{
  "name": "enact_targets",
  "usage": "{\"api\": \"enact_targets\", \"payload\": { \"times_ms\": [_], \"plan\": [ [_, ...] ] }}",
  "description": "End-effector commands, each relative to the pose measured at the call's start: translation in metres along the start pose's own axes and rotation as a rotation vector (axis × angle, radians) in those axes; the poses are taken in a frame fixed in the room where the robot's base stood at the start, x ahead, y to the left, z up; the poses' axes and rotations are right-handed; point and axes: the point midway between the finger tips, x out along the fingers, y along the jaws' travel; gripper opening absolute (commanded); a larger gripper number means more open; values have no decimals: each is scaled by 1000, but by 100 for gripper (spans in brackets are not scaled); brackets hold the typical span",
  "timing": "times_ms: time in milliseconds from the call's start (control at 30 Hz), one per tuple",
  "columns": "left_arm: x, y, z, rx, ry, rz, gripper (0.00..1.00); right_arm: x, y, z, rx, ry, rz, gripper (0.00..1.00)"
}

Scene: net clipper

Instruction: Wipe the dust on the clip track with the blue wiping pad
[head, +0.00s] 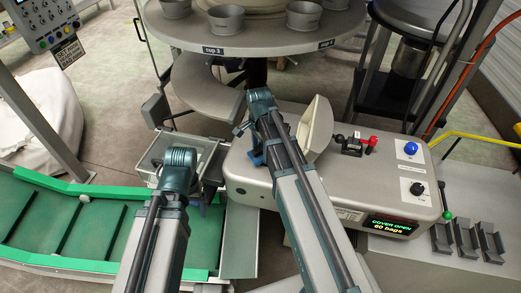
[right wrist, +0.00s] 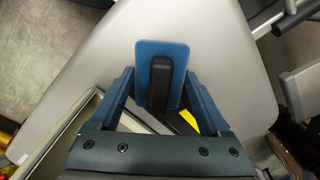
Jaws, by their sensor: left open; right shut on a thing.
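The blue wiping pad (right wrist: 176,52) with its black handle (right wrist: 160,82) is between the fingers of my right gripper (right wrist: 160,95), which is shut on it. Behind the pad in the right wrist view is a smooth grey surface. In the head view my right gripper (head: 250,143) is over the left end of the grey clipper (head: 285,190), beside its raised cover (head: 319,130). My left gripper (head: 190,182) is open, over the area between the conveyor and the clipper, its fingers mostly hidden. I cannot make out the clip track or its dust; my right arm covers part of the clipper.
A green conveyor (head: 90,225) lies at left. A round platform with cups (head: 255,40) stands behind. Black holders (head: 466,242) sit at right.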

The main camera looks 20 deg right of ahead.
Motion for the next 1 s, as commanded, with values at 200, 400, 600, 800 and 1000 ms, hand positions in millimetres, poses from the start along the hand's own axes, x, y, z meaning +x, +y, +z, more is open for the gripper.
{"api": "enact_targets", "payload": {
  "times_ms": [200,400,600,800,1000],
  "plan": [
    [-27,-3,2,0,0,0,73,-27,0,0,0,0,0,28],
    [-46,-4,3,0,0,0,73,-46,1,0,0,0,0,28],
    [-49,-5,3,0,0,0,73,-49,1,0,0,0,0,28],
    [-48,-5,3,0,0,0,73,-49,0,0,0,0,0,28],
    [-59,-6,4,0,0,0,73,-60,1,0,0,0,0,28]
  ]
}}
